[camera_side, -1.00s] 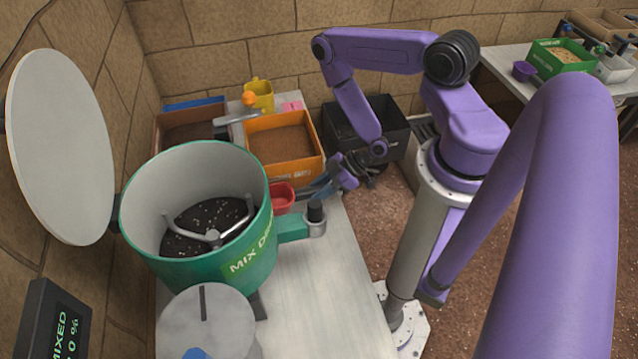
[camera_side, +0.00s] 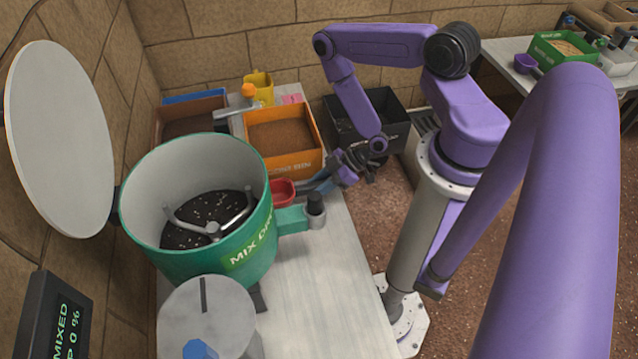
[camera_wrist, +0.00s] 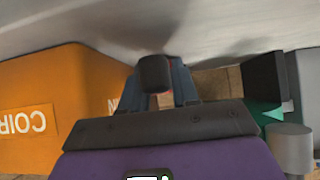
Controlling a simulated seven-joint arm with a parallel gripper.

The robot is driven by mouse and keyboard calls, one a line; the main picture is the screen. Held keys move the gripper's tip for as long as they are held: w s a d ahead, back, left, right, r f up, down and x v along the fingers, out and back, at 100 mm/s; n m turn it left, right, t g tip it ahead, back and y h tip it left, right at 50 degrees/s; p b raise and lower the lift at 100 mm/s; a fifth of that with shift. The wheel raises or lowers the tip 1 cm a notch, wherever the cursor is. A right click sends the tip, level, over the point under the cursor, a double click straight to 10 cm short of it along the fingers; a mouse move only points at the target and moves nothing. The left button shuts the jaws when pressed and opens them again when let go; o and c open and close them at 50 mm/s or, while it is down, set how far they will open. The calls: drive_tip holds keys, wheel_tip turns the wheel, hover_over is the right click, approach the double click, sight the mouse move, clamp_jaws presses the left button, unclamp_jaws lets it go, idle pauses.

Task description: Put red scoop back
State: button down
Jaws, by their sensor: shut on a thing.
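The red scoop (camera_side: 283,190) is in the side view between the green mixing drum and the orange bin, low over the pale table. My gripper (camera_side: 318,185) is on its right, with its fingers pointing left, shut on the scoop's handle. In the wrist view my gripper (camera_wrist: 165,88) has a dark handle end (camera_wrist: 153,73) between its fingers, with a sliver of red beside it. Most of the scoop is hidden there. I cannot tell whether the scoop touches the table.
The orange bin (camera_side: 318,160) of brown material stands just behind the scoop. The green drum (camera_side: 258,235), with dark mix inside, is at left, its side outlet close to my gripper. A black bin (camera_side: 398,135) is behind at right. The table front (camera_side: 320,290) is clear.

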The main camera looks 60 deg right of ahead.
drive_tip(key=shift+f, duration=0.25)
drive_tip(key=c, duration=0.8)
unclamp_jaws()
drive_tip(key=shift+o, duration=0.2)
drive_tip(key=s+d+r, duration=0.3)
drive_tip(key=d+r, duration=0.1)
drive_tip(key=r, duration=0.3)
drive_tip(key=shift+s+r, duration=0.2)
drive_tip(key=shift+s, duration=0.2)
